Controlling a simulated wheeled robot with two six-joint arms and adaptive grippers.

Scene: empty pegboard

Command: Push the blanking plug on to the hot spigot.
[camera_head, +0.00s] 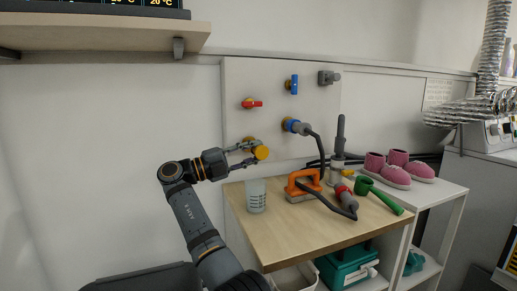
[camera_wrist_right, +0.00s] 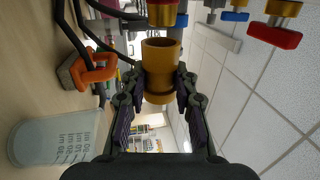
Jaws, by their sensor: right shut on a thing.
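The yellow blanking plug (camera_head: 262,153) is between the fingers of my right gripper (camera_head: 246,155), in front of the pegboard's lower left. In the right wrist view the plug (camera_wrist_right: 158,66) is a hollow yellow cylinder held between both fingers (camera_wrist_right: 157,92). A brass spigot with a red band (camera_wrist_right: 162,14) is at the top edge of that view, in line with the plug and very close to its end. I cannot tell whether they touch. In the head view the spigot (camera_head: 249,140) is mostly hidden behind the gripper and plug. My left gripper is not in view.
The board (camera_head: 235,80) carries a red-handled valve (camera_head: 252,104), a blue-handled valve (camera_head: 294,85) and a blue-banded spigot with a hose (camera_head: 292,125).

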